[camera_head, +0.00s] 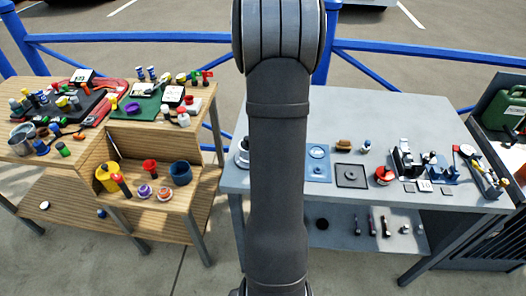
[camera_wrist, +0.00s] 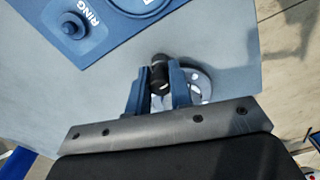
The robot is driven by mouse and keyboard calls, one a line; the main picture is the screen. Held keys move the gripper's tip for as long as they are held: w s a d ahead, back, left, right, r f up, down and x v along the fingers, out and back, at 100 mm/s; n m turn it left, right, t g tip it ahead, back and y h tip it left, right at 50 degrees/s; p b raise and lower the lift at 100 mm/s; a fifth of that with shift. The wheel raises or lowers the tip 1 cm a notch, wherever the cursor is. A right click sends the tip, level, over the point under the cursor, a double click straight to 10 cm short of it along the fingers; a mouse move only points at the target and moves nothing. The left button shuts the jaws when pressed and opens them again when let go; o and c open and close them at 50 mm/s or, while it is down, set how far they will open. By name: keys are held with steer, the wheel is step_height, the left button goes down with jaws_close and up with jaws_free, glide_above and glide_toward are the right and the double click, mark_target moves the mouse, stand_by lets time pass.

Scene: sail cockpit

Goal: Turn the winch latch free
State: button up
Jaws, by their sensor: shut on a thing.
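In the wrist view, the winch latch (camera_wrist: 158,66) is a small dark cylindrical handle. My gripper (camera_wrist: 159,84) has its two blue fingers on either side of it, shut on it. The pale round metal winch body (camera_wrist: 204,82) shows just right of the fingers, partly hidden by the right one. In the head view, the grey winch (camera_head: 242,148) stands at the left end of the grey table, partly covered by my arm. My gripper is hidden behind my arm there.
A blue plate marked RING (camera_wrist: 95,38) lies near my gripper on the grey table (camera_head: 400,103). A dark square plate (camera_head: 351,176), a red round part (camera_head: 384,176) and several tools stand farther right. A cluttered wooden bench (camera_head: 190,135) is at left.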

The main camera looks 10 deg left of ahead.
steer(key=shift+a+n, duration=0.1)
steer(key=shift+n, duration=0.7)
steer(key=n, duration=0.2)
steer(key=shift+n, duration=3.4)
